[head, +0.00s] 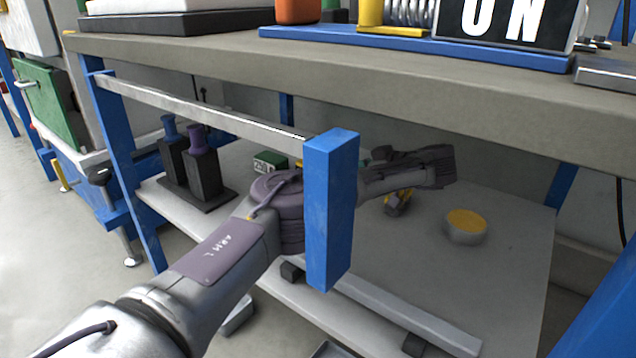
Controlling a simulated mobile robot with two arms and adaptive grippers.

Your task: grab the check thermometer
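No object can be told for certain as the check thermometer. A small yellow and dark item (398,203) lies on the lower shelf, partly hidden by my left arm; its kind is unclear. My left arm reaches in under the bench top, behind a blue post. My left gripper (440,166) is dark and seen from the side above the lower shelf, to the upper right of the yellow and dark item. Its fingers overlap, so I cannot tell whether it is open or shut. My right gripper is out of view.
The blue post (331,215) and grey rail (200,108) stand in front of the lower shelf (500,265). A round yellow-topped tin (466,226), a green box (270,162) and a dark holder (205,180) with blue and purple handles stand there. The bench top (450,95) overhangs.

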